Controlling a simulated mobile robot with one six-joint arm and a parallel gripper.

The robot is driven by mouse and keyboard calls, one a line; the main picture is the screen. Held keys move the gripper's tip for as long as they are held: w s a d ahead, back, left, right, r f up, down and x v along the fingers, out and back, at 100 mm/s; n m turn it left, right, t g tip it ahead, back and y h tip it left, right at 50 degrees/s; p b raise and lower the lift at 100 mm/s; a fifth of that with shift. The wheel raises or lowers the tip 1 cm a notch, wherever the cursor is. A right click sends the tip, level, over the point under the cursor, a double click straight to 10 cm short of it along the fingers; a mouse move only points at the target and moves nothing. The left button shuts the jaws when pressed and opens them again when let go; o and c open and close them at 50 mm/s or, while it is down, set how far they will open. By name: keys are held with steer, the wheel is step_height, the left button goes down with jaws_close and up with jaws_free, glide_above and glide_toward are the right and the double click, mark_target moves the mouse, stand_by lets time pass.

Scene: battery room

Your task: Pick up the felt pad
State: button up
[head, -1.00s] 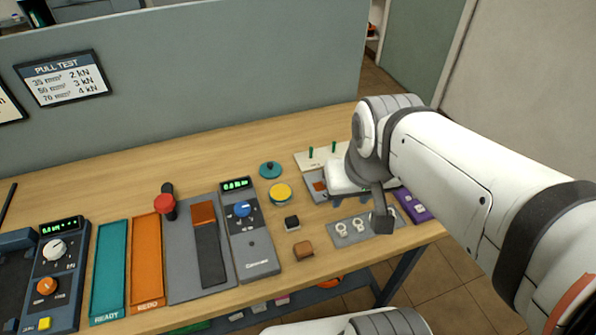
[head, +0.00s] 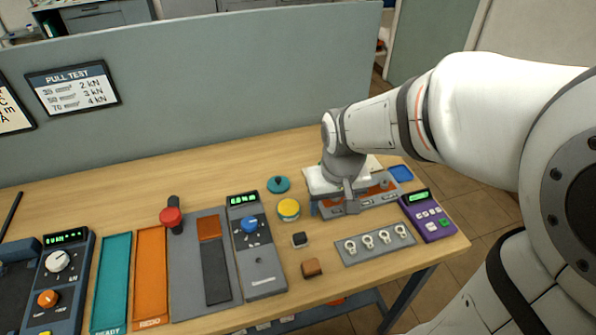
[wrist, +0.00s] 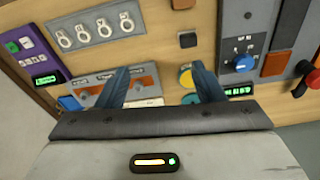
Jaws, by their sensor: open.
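No thing in view can be named the felt pad with certainty. A flat blue square piece (head: 401,173) lies at the far right of the bench and is partly visible in the wrist view (wrist: 69,103). A small black block (head: 300,239) and a brown block (head: 312,267) stand apart near the bench's front; the black block also shows in the wrist view (wrist: 188,40). My gripper (wrist: 159,68) is open with nothing between its blue fingers. It is over the grey panel with orange-brown patches (head: 381,190), which it partly hides.
A yellow-topped round container (head: 288,209) and a teal lid (head: 278,184) are left of my gripper. A lug plate (head: 376,243) and a purple meter (head: 427,215) lie in front and to the right. A partition (head: 200,90) stands behind the bench.

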steer(key=n+g, duration=0.1)
glide_toward(300, 236)
steer(key=shift+w+d+f, duration=0.15)
steer(key=shift+d+f, duration=0.35)
steer(key=f, duration=0.3)
steer(key=shift+w+a+f, duration=0.1)
steer(key=shift+a+f, duration=0.05)
steer(key=shift+a, duration=0.15)
steer(key=shift+a+f+p, duration=0.15)
steer(key=shift+f+p, duration=0.05)
steer(key=shift+f, duration=1.15)
steer(key=shift+a+f+p, duration=0.2)
steer(key=shift+f, duration=1.15)
steer(key=c, duration=1.1)
